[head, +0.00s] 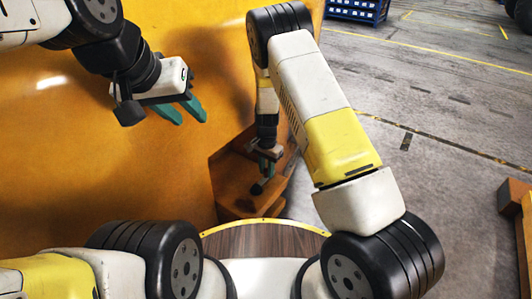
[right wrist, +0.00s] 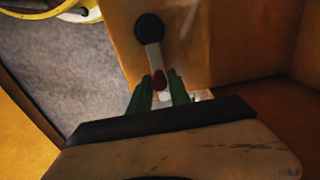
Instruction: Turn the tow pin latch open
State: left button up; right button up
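The tow pin latch shows in the right wrist view as a pale bar (right wrist: 153,56) with a round black end (right wrist: 149,28) and a red part (right wrist: 159,80) at its lower end. It lies against an orange-brown casting face. My right gripper (right wrist: 163,92) has its green fingers on either side of the red part; whether they press on it I cannot tell. In the head view my right gripper (head: 267,163) is low at the casting's recess, with the dark latch end (head: 257,188) just below it. My left gripper (head: 188,112) is open and empty, in front of the big orange casting.
The large orange casting (head: 100,150) fills the left side of the head view. An orange block (head: 238,206) forms a ledge around my right gripper. The grey floor (head: 430,100) is open to the right. A blue rack (head: 357,9) stands far back, and an orange-brown block (head: 516,205) at the right edge.

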grip_shut()
dwell(1.1)
